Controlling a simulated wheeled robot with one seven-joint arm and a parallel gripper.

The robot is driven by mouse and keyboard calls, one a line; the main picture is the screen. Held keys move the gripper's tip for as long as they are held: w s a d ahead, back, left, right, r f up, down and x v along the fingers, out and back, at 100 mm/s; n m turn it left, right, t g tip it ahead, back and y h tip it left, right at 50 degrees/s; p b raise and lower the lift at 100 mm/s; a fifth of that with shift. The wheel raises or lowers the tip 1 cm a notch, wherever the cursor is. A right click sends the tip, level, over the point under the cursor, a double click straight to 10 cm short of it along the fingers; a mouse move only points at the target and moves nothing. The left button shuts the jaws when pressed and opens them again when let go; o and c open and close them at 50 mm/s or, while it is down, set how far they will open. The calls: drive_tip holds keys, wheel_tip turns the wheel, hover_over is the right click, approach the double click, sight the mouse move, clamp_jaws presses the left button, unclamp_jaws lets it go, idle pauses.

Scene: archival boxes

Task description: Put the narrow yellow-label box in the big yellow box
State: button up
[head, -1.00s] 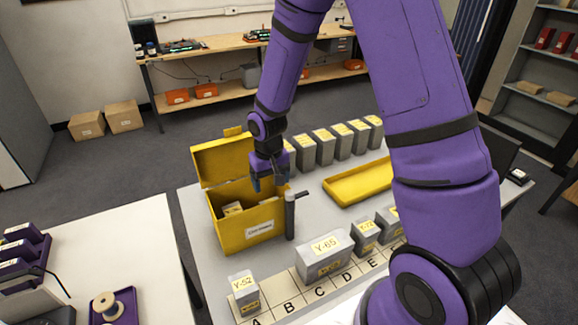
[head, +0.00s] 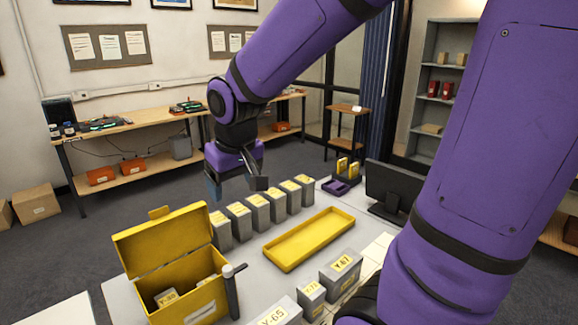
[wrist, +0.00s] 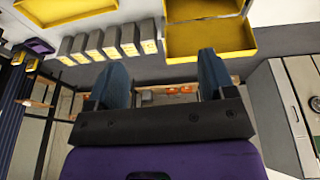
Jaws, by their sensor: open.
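The big yellow box (head: 190,306) stands open at the lower left, lid tilted back. Inside lie grey boxes with yellow labels, one near the front (head: 166,298) and one at the right (head: 207,280). Narrow grey yellow-label boxes stand in a row behind it (head: 261,213). In front, Y-65 (head: 280,314), a narrower box (head: 311,299) and Y-67 (head: 342,272) stand on the table. I cannot tell which one the task means. My gripper (head: 236,188) is open and empty, raised above and behind the yellow box. The wrist view shows its apart fingers (wrist: 163,78).
A shallow yellow tray (head: 308,239) lies mid-table, right of the row. A dark upright post with a grey top (head: 231,292) stands against the yellow box's right side. A monitor (head: 388,188) is at the back right.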

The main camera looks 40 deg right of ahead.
drive_tip(key=s+r+t, duration=0.1)
drive_tip(key=s+r, duration=0.3)
drive_tip(key=s, duration=0.3)
drive_tip(key=s+d+r+t, duration=0.1)
drive_tip(key=s+r, duration=0.2)
drive_tip(key=s, duration=0.4)
drive_tip(key=shift+s+d+r, duration=0.2)
drive_tip(key=shift+d+r, duration=0.05)
drive_tip(key=shift+r, duration=0.15)
drive_tip(key=shift+c, duration=0.3)
